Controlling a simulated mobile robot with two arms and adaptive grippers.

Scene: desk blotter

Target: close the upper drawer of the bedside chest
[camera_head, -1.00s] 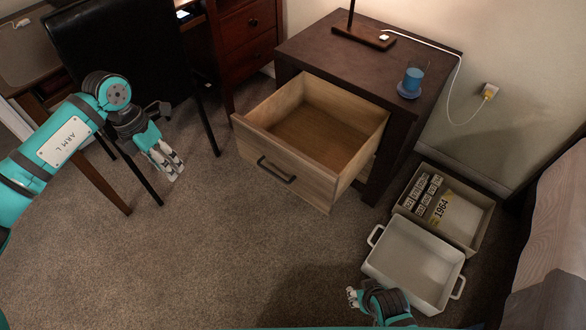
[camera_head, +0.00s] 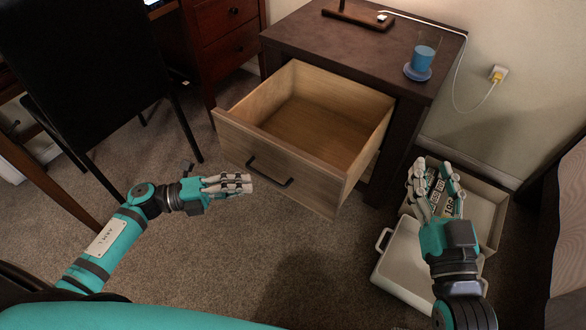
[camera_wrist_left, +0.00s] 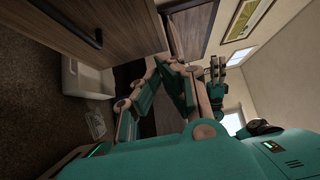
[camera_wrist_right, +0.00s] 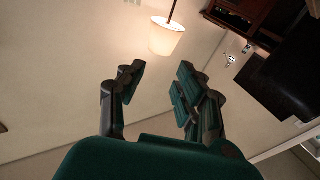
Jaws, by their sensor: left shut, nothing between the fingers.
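The bedside chest (camera_head: 345,45) is dark wood, and its upper drawer (camera_head: 275,165) in lighter wood stands pulled far out and looks empty. A dark bar handle (camera_head: 268,172) is on the drawer front. My left gripper (camera_head: 250,183) is shut and empty, just in front of the drawer front, left of the handle; I cannot tell whether it touches. In the left wrist view the drawer front (camera_wrist_left: 130,25) and its handle show close by at the upper left. My right gripper (camera_head: 436,165) is open and empty, raised above the bins to the right of the chest.
A blue cup (camera_head: 422,58) on a coaster and a lamp base (camera_head: 358,14) stand on the chest top. A white bin (camera_head: 400,265) and a beige box (camera_head: 488,205) stand on the floor at right. A black chair (camera_head: 85,75) is at left. Carpet in front is clear.

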